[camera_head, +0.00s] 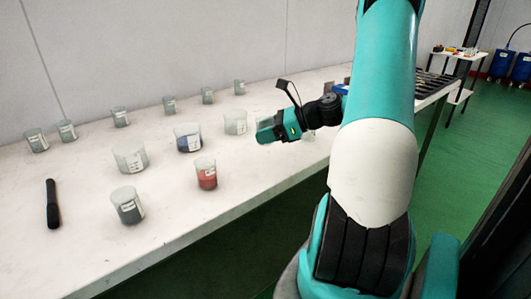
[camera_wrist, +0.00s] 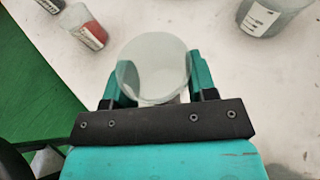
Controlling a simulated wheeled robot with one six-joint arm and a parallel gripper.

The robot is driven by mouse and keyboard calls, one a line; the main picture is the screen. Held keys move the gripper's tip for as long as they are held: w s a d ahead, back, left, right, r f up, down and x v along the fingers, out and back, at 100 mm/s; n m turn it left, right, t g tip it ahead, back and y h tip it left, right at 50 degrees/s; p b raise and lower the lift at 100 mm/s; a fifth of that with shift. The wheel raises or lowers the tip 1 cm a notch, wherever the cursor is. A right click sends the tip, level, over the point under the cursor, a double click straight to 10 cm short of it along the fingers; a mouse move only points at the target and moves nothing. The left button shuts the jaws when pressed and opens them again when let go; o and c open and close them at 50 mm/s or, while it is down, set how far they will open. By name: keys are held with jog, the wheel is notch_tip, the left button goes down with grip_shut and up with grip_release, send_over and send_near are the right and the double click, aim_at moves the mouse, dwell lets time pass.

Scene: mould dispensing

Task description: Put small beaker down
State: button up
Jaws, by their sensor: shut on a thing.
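My gripper (camera_head: 266,130) reaches over the white table from the right in the head view, its fingers pointing left. In the wrist view my gripper (camera_wrist: 155,82) is shut on the small beaker (camera_wrist: 154,62), a clear round beaker with a pale grey-green inside, one teal finger on each side. I look down into its round mouth.
Several small beakers line the back. A black stick (camera_head: 52,204) lies far left. The front edge is near.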

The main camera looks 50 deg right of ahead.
aim_at(266, 158)
jog(key=shift+f+b, duration=0.55)
jog(key=shift+f, duration=1.85)
jog(key=shift+f, duration=0.1)
jog(key=o, duration=0.9)
jog(key=shift+o, duration=0.2)
